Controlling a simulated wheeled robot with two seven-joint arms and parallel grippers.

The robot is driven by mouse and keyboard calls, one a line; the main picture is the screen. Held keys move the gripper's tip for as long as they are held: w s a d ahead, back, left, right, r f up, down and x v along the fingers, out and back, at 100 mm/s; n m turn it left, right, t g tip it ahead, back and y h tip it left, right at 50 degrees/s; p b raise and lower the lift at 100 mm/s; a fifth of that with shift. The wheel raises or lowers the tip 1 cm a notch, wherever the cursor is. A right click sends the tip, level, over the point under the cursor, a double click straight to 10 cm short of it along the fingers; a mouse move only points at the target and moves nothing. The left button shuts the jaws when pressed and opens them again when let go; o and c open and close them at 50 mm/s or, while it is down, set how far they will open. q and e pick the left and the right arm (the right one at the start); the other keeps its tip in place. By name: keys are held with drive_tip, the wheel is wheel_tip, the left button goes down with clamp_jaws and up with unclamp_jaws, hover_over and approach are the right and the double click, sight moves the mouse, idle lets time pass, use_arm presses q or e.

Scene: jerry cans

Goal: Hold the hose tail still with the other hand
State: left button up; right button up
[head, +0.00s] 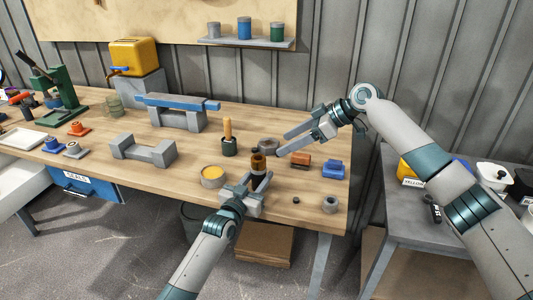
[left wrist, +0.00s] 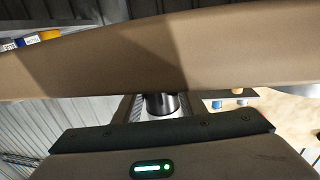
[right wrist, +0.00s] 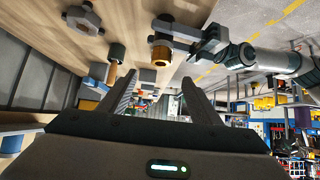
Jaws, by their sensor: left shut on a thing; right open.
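A short brown, brass-topped cylinder (head: 258,163), which looks like the hose tail, stands upright in my left gripper (head: 255,178), above the front of the workbench. My left gripper is shut on it. In the right wrist view the piece shows a brass ring (right wrist: 161,55) and a dark far end. In the left wrist view a dark cylinder (left wrist: 161,103) sits between the fingers. My right gripper (head: 284,144) is open and empty, up and to the right of the piece and apart from it. Its spread fingers also show in the right wrist view (right wrist: 157,80).
Close by on the workbench (head: 270,222) are a wooden-handled tool (head: 228,132), a grey ring-like part (head: 268,146), a yellow-topped tin (head: 212,176), an orange-brown block (head: 301,160) and a blue block (head: 333,169). A grey cradle (head: 143,150) stands left.

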sight(261, 155)
drive_tip(key=w+a+r+g+h, duration=0.1)
drive_tip(key=a+r+h, duration=0.3)
drive_tip(key=h, duration=0.1)
drive_tip(key=shift+r+g, duration=0.3)
drive_tip(key=shift+r, duration=0.05)
idle(0.3)
drive_tip(key=x, duration=1.2)
drive_tip(key=shift+d+f, duration=0.1)
drive_tip(key=shift+d, duration=0.05)
drive_tip(key=c, duration=1.1)
drive_tip(key=o, duration=1)
